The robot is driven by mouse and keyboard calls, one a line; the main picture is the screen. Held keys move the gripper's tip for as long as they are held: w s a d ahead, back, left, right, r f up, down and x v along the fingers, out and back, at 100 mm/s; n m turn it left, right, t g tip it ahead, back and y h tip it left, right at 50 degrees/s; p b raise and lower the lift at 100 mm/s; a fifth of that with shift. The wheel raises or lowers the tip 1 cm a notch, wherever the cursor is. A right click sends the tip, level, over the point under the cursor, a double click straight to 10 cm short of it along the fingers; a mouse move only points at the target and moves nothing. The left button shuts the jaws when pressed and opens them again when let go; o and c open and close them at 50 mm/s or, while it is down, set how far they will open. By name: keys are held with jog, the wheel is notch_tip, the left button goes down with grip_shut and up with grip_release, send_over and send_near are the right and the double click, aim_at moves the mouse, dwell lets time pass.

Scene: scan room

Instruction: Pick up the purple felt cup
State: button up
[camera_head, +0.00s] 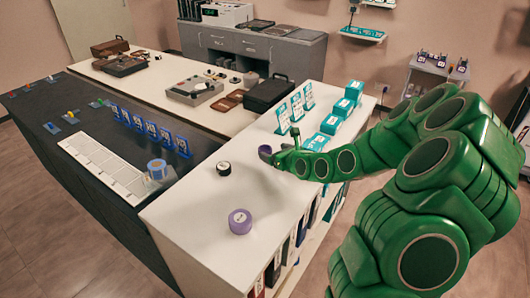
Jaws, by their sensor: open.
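A round purple object (240,222) stands upright on the white counter top, near its front, with a small round mark on its top. A second, smaller-looking purple object (264,150) is farther back on the same counter, right at my gripper. I cannot tell from this view which one is the felt cup. My gripper (271,157) is at the end of my green arm, low over the counter and beside the farther purple object. It is open. Its fingers are small and partly hidden by the arm, and I cannot tell whether they touch that object.
A black round object (224,168) stands left of my gripper on the white counter (185,215). Teal boxes (331,124) and upright teal cards (296,107) stand behind my gripper. A blue roll (157,169) is on the dark counter at left. The counter around the nearer purple object is clear.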

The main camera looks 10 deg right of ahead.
aim_at(262, 148)
jog(key=shift+x, duration=2.75)
jog(key=shift+f, duration=0.1)
jog(key=c, duration=1.1)
